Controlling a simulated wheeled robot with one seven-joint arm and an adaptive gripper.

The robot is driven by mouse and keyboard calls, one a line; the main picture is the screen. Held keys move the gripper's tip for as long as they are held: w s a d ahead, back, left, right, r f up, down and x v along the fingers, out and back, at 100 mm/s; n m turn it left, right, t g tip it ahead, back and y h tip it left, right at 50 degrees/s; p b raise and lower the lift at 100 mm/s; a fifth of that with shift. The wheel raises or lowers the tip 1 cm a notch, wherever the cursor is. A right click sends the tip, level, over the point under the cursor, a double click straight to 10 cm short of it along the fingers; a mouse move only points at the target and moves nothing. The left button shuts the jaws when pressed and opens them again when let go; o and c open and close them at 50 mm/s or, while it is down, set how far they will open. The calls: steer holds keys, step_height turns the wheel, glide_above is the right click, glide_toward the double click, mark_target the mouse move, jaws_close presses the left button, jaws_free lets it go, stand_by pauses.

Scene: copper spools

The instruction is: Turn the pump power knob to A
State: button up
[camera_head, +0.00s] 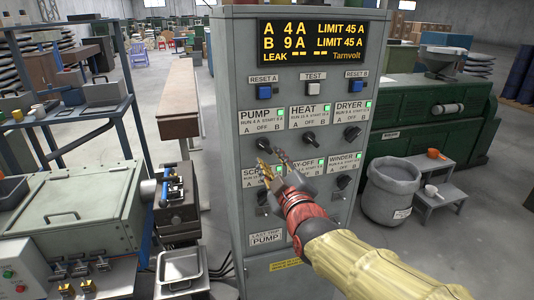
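The grey control cabinet (225,165) stands in the middle of the head view. The dark pump knob (254,144) is on its upper left, below the PUMP label (261,118) with the marks A, OFF and B. I cannot tell for certain which mark the knob points at. A green light (284,112) is lit beside the label. My gripper (271,159) is in front of the panel, a little below and right of the pump knob. Its two fingers look apart, with nothing seen between them. It partly hides the lower row of labels and knobs.
The heat knob (309,138) and dryer knob (352,133) are to the right; the winder knob (344,181) is lower right. The display (311,43) reads A 4 A, B 9 A, limits 45 A. Blue reset buttons (264,92) and a white test button (314,88) sit above.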

steer(key=v, duration=0.5)
stand_by(0.3)
